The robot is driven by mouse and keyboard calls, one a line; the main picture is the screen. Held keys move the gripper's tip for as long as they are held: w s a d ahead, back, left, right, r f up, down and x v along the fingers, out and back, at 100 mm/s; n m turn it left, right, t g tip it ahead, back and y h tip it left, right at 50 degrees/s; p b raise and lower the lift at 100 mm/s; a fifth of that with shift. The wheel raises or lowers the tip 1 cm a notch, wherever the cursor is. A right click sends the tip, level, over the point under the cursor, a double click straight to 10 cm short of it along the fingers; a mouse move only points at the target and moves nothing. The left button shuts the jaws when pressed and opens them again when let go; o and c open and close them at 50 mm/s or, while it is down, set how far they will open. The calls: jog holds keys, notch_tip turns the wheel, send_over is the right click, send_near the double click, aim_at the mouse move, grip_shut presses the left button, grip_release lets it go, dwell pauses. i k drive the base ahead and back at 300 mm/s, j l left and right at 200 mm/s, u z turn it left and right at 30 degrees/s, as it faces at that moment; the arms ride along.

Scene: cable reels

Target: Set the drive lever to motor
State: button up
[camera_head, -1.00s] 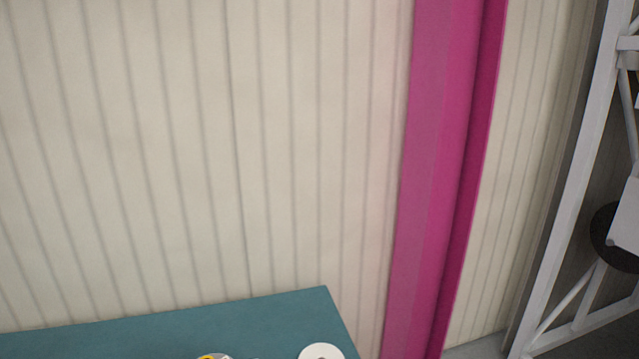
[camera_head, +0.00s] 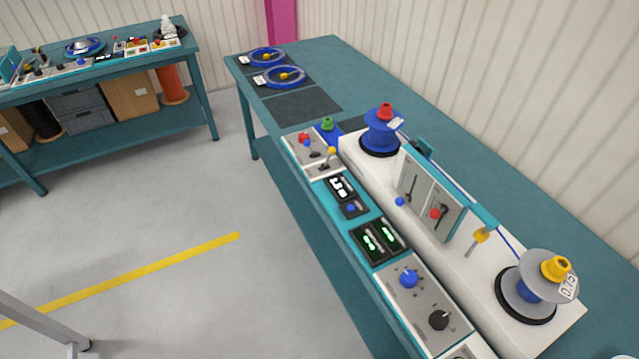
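A long teal bench carries a winding machine with a white base (camera_head: 470,262). Two levers sit in slots on its upright panel: one with a blue knob (camera_head: 400,202) and one with a red knob (camera_head: 435,213), both knobs low. On the near control strip, a lever with a yellow knob (camera_head: 332,151) leans on a white panel beside small red and blue knobs (camera_head: 305,140). Labels are too small to read, so I cannot tell which is the drive lever or its setting. My gripper is not in view.
A blue reel (camera_head: 380,130) and a grey reel (camera_head: 540,278) stand on the machine. Green displays (camera_head: 378,240), a blue dial (camera_head: 408,278) and a black dial (camera_head: 438,320) line the strip. A second bench (camera_head: 110,70) stands far left. The floor (camera_head: 170,215) between is clear.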

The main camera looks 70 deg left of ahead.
aim_at(306, 142)
jog(key=u, duration=2.35)
